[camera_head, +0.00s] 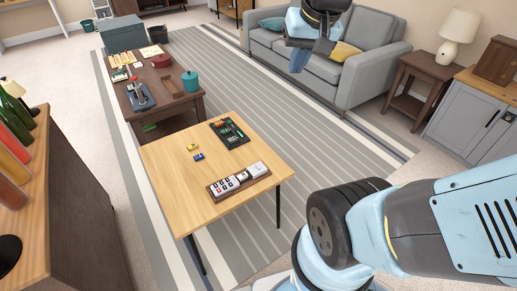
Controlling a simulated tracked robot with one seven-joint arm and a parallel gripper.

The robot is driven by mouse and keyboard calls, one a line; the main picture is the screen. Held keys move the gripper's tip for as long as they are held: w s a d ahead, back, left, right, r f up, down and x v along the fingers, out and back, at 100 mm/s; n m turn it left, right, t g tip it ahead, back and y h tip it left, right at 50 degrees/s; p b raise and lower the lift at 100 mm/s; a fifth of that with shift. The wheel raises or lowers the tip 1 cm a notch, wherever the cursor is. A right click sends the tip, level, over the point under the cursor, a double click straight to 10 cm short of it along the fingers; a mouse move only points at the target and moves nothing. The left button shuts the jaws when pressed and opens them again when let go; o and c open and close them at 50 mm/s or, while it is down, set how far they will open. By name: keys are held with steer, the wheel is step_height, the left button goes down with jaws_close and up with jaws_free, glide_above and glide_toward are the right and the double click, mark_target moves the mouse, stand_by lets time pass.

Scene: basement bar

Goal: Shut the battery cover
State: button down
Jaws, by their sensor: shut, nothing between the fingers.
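I cannot tell for certain which thing has the battery cover. A dark, flat case (230,132) with small coloured parts lies near the far right edge of the light wooden table (165,165). A brown tray (213,190) holding white and black blocks lies nearer the front edge; no cover can be made out on either at this size. My gripper (299,58) is at the top of the view, in front of the sofa, beyond the table and away from everything on it. It looks shut and empty, though its fingers are small and hard to make out.
Two small toy-like cars, one yellow (193,147) and one blue (199,156), lie mid-table. A dark wooden table (190,103) with several items stands behind. A grey sofa (375,65) is at the back right, a bar counter (65,190) at left. The table's left part is clear.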

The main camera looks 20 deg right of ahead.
steer(key=w+f+m+g+y, duration=0.25)
steer(key=w+f, duration=0.45)
steer(key=w, duration=0.5)
steer(key=m, duration=0.4)
glide_above(260, 166)
steer(key=s+d, duration=0.3)
step_height(260, 166, down, 10)
steer(key=w+d+f+m+g, duration=0.1)
steer(key=f+m, duration=0.1)
steer(key=f, duration=1)
steer(key=w+f+m+g, duration=0.1)
steer(key=w+f+m, duration=0.1)
steer(key=f, duration=1)
steer(key=w+d+f+m+g, duration=0.1)
steer(key=f+m, duration=0.1)
steer(key=f, duration=1)
steer(key=shift+w+d+f+m+y, duration=0.25)
steer(key=shift+d+f+y, duration=0.05)
steer(key=shift+f+y, duration=0.1)
steer(key=a, duration=0.2)
steer(key=s, duration=0.1)
steer(key=shift+a+f, duration=0.3)
steer(key=shift+a, duration=0.1)
steer(key=shift+s+a, duration=0.15)
steer(key=shift+a, duration=0.5)
